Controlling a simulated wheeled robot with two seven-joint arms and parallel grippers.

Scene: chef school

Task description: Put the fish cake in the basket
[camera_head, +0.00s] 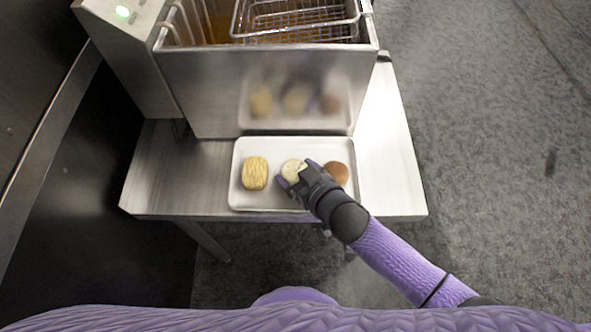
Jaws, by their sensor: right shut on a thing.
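A white tray (240,199) on the steel table holds three pieces of food. The middle one is a pale round patty, which looks like the fish cake (291,165). My right gripper (297,173) reaches over the tray's front edge and is shut on this patty, still at the tray; its fingers cover part of it. I cannot tell whether it is lifted. The wire basket (300,20) sits in the fryer at the top of the view, beyond the tray. My left gripper is not in view.
A yellow ridged piece (255,173) lies left of the patty and a brown round piece (337,173) lies right, close to my gripper. The tall steel fryer front (215,90) stands between tray and basket. Bare table (388,170) shows right of the tray.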

